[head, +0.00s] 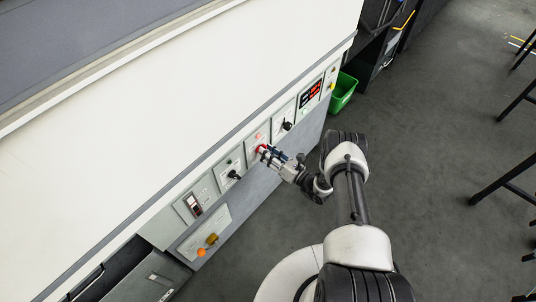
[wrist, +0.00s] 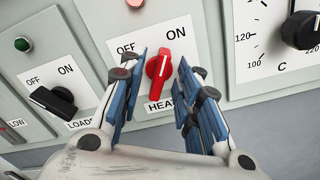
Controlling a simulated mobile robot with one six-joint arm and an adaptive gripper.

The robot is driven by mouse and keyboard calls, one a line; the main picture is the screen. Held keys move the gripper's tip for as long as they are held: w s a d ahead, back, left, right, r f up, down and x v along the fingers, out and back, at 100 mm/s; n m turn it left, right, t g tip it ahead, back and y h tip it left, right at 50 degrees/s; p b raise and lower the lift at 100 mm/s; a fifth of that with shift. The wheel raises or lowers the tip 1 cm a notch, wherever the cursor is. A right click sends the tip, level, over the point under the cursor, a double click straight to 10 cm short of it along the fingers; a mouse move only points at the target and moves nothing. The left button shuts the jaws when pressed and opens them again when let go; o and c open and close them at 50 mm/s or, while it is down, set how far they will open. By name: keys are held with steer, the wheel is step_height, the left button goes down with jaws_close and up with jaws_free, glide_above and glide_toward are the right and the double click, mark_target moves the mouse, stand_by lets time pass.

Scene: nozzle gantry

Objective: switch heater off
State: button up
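The red heater knob (wrist: 158,68) sits on a white plate marked OFF at left, ON at right and "HEAT…" below, the rest of the word being hidden. Its white pointer line leans up and right, toward ON. In the head view the red knob (head: 260,149) shows on the front panel, partly behind my gripper (head: 270,153). In the wrist view my gripper (wrist: 162,64) is open, with one blue-padded finger on each side of the knob. Gaps show between the fingers and the knob.
A black OFF/ON knob (wrist: 55,101) lies left of the heater plate, below a green lamp (wrist: 22,44). A black dial knob (wrist: 302,30) with a temperature scale is at right. A red display (head: 311,93) and a green bin (head: 343,92) are farther along.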

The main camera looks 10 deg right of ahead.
steer(key=shift+c, duration=0.5)
jaws_close()
steer(key=n+b, duration=0.2)
steer(key=n, duration=0.4)
steer(key=n+b, duration=0.1)
steer(key=n, duration=0.5)
steer(key=shift+s+a+b, duration=0.15)
steer(key=shift+a+b, duration=0.05)
steer(key=shift+b, duration=0.15)
stand_by(0.6)
steer(key=shift+o, duration=0.5)
jaws_free()
